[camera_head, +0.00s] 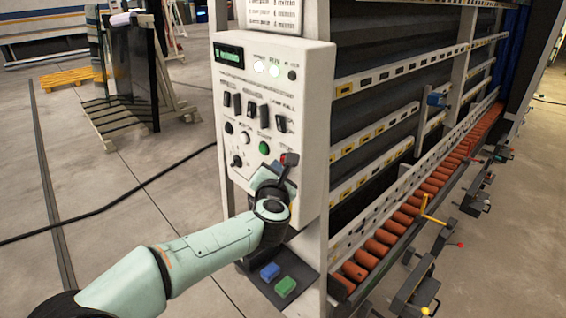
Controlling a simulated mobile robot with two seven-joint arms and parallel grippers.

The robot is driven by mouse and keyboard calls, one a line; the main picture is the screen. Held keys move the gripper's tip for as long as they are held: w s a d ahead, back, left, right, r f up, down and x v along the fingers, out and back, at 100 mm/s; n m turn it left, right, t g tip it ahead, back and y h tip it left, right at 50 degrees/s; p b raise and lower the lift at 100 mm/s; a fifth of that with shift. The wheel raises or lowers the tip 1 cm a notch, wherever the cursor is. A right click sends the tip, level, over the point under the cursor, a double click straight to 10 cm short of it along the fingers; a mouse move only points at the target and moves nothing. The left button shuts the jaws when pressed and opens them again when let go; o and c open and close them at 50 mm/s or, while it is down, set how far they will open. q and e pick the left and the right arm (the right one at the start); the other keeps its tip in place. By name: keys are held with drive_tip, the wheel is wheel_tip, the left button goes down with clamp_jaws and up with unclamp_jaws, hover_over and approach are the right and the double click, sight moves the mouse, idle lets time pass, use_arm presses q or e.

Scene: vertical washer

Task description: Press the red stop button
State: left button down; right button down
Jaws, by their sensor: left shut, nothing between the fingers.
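The white control panel (318,110) of the washer faces me, with rows of switches and buttons. A round green button (264,148) sits on its lower half. My left gripper (284,168) is shut and empty, in front of the panel's lower right part, just below and right of the green button. A small dark reddish patch (291,158) shows at the fingertips, probably the red stop button, mostly hidden by the gripper. I cannot tell whether the fingers touch it. My right gripper is not in view.
A row of orange-brown rollers (411,206) runs along the washer to the right, with a yellow lever (428,212) beside it. A blue block (269,271) and a green block (285,287) sit below the panel. A glass rack (128,75) stands back left.

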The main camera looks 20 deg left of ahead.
use_arm(q)
drive_tip(key=shift+w+d, duration=0.2)
drive_tip(key=shift+w, duration=0.25)
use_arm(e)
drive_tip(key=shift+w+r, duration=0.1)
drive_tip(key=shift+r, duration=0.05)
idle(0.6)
use_arm(q)
drive_tip(key=shift+s+a+b, duration=0.2)
drive_tip(key=shift+s, duration=0.3)
drive_tip(key=shift+s+a+b, duration=0.15)
drive_tip(key=shift+s, duration=0.3)
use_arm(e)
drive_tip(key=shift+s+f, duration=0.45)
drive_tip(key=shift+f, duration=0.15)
use_arm(q)
drive_tip(key=shift+w, duration=0.1)
